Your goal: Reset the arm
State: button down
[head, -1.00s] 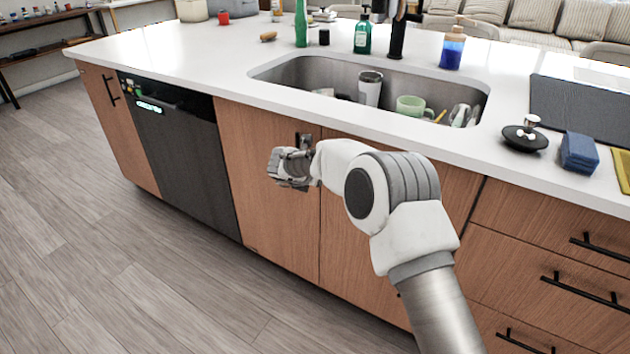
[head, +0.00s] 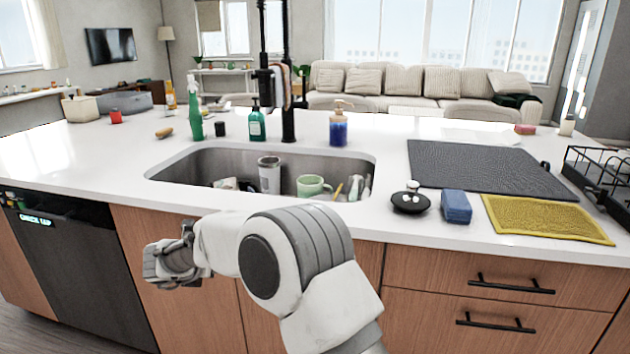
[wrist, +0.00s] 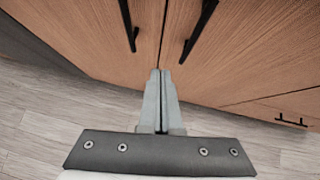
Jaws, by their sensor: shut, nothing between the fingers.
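My gripper shows in the wrist view (wrist: 160,75) with its two fingers together and nothing between them. It points at the wooden cabinet doors (wrist: 90,35) under the sink, with two black vertical handles (wrist: 130,25) beyond the fingertips. I cannot tell the exact gap to the doors. In the head view my arm (head: 290,255) is bent in front of the island, its wrist end at the left, below the counter edge. The fingers are mostly hidden there behind the wrist.
The sink (head: 200,165) holds a tumbler (head: 269,175), a green mug (head: 312,186) and other items. A black mat (head: 480,170), blue sponge (head: 456,207) and yellow cloth (head: 545,218) lie on the right of the counter. A dishwasher (head: 75,270) is at left. Grey floor (wrist: 40,125) is clear.

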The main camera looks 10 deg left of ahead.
jog(key=w+d+r+n+t+y, duration=0.1)
jog(key=d+r+n+y, duration=0.2)
jog(key=r, duration=0.4)
jog(key=w+d+r+n+t+y, duration=0.1)
jog(key=d+r+n, duration=0.2)
jog(key=r+n, duration=0.4)
jog(key=w+d+r+n+t+y, duration=0.1)
jog(key=d+r+n, duration=0.25)
jog(key=r, duration=0.45)
jog(key=s+d+r+n+g+y, duration=0.1)
jog(key=s+d+r+n, duration=0.2)
jog(key=s+d+n, duration=0.15)
jog(key=s+d+r+n+g, duration=0.1)
jog(key=s+d+r+n, duration=0.15)
jog(key=d+n, duration=0.3)
jog(key=s+d+f+n+g+h, duration=0.2)
jog(key=s+d+f+n, duration=0.2)
jog(key=s+d, duration=0.5)
jog(key=s+d+f+n+g+h, duration=0.1)
jog(key=s+d+f+n+h, duration=0.2)
jog(key=s+d, duration=0.6)
jog(key=s+d+f+n+g+h, duration=0.15)
jog(key=s+d+f+n, duration=0.3)
jog(key=s+d, duration=0.45)
notch_tip(320, 180, up, 20)
jog(key=p, duration=1.9)
jog(key=shift+w+a+r+p, duration=0.2)
jog(key=shift+w+p, duration=0.1)
jog(key=shift+p, duration=0.05)
